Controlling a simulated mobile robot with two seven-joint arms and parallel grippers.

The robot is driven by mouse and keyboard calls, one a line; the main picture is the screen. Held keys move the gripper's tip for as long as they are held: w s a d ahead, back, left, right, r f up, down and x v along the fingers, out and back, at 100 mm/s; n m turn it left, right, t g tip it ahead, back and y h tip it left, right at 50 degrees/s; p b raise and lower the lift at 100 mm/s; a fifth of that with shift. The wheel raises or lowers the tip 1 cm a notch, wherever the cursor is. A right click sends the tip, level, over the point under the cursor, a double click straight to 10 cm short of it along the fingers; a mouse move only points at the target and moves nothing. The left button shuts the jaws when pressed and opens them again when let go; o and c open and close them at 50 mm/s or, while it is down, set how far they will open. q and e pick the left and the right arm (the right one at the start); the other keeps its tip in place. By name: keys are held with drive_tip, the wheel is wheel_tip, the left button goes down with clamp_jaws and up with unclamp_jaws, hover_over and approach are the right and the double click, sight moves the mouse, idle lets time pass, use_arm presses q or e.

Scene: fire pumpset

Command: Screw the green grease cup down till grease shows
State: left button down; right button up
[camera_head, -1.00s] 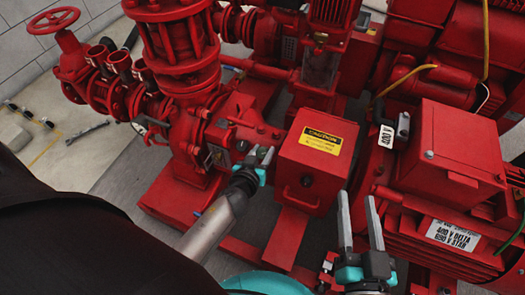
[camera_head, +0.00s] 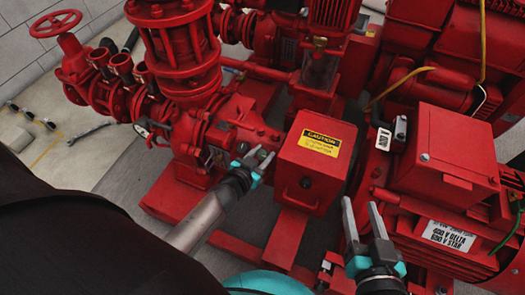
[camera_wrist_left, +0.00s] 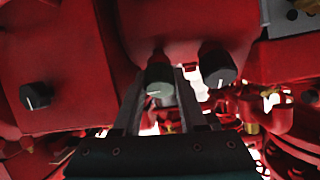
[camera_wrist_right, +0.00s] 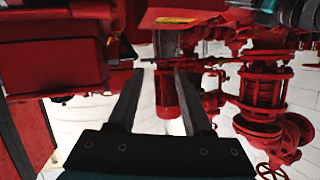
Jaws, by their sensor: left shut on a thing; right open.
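The green grease cup (camera_wrist_left: 159,80) is a small grey-green cap with a white mark, under the red bearing housing in the left wrist view. My left gripper (camera_wrist_left: 158,88) is shut on it, one finger on each side. In the head view my left gripper (camera_head: 258,158) is at the pump housing, left of the caution box, and hides the cup. Two black caps with white marks are near, one close on the right (camera_wrist_left: 217,66) and one further left (camera_wrist_left: 36,96). I cannot make out any grease. My right gripper (camera_head: 362,208) is open and empty, right of the box.
The red box with the yellow caution label (camera_head: 320,143) stands between my grippers. The red motor (camera_head: 455,160) is at the right, pipes and a valve handwheel (camera_head: 55,23) at the left. A wrench (camera_head: 90,133) lies on the floor at the left.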

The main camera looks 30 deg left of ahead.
use_arm(q)
drive_tip(key=shift+r+m+h+p, duration=0.1)
drive_tip(key=shift+m+h+p, duration=0.35)
drive_tip(key=shift+m, duration=0.55)
drive_tip(key=m+h+p, duration=0.1)
drive_tip(key=m+p, duration=0.1)
drive_tip(key=m, duration=0.1)
drive_tip(key=shift+g, duration=0.4)
drive_tip(key=m+h+p, duration=0.1)
drive_tip(key=m, duration=0.2)
drive_tip(key=shift+m+g+p, duration=0.3)
drive_tip(key=shift+g+p, duration=0.1)
drive_tip(key=shift+m+h, duration=0.25)
drive_tip(key=shift+m, duration=0.05)
drive_tip(key=shift+m+p, duration=0.4)
drive_tip(key=shift+m, duration=0.1)
use_arm(e)
drive_tip(key=s+d+f+g+h, duration=0.2)
drive_tip(key=s+d+g+h, duration=0.2)
drive_tip(key=d+g, duration=0.4)
drive_tip(key=shift+s+d+f+g+h, duration=0.2)
drive_tip(key=shift+s+d+g+h, duration=0.2)
drive_tip(key=shift+s+d, duration=0.45)
use_arm(q)
drive_tip(key=c, duration=0.8)
unclamp_jaws()
drive_tip(key=shift+o, duration=0.2)
